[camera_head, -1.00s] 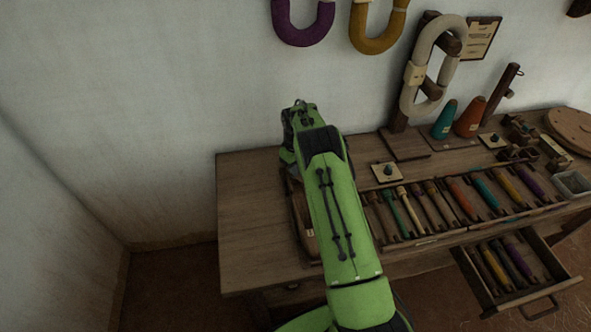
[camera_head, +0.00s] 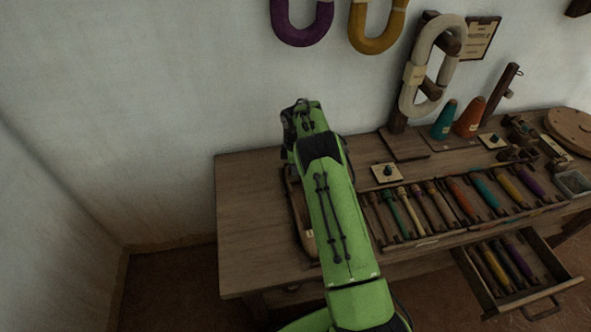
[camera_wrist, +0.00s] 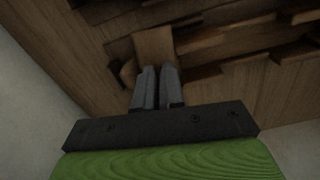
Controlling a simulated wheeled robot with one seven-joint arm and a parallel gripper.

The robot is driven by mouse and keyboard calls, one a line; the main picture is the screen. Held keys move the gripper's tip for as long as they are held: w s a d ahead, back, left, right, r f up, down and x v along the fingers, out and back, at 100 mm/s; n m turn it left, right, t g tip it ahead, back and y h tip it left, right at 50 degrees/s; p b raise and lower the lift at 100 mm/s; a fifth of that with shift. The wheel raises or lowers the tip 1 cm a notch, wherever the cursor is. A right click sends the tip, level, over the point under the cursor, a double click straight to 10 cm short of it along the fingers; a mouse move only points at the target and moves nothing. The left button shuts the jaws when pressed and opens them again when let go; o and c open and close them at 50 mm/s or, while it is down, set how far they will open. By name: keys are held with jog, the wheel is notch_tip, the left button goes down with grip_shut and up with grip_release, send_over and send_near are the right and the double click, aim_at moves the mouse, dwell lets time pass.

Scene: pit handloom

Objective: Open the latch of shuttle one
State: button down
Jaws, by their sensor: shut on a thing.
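A long wooden shuttle (camera_head: 303,222) lies at the left part of the bench, with a pale label near its front end. My arm covers much of it in the head view. My gripper (camera_wrist: 158,72) points down at the shuttle in the wrist view. Its two grey fingers are close together, shut on a small part mostly hidden between them, which seems to be the shuttle's latch. A light brown wooden block (camera_wrist: 153,46) is right at the fingertips. The fingertips are hidden behind my arm in the head view, so I cannot tell how far the latch is turned.
A rack with several coloured bobbins (camera_head: 467,200) lies right of my arm. A small plate with a dark knob (camera_head: 387,173) sits behind it. An open drawer (camera_head: 545,300) juts from the bench front. The bench's left end (camera_head: 245,215) is clear.

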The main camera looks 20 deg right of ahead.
jog(key=shift+n, duration=0.6)
jog(key=c, duration=1.5)
grip_release()
notch_tip(320, 180, up, 16)
jog(key=p, duration=0.5)
jog(key=shift+f, duration=0.1)
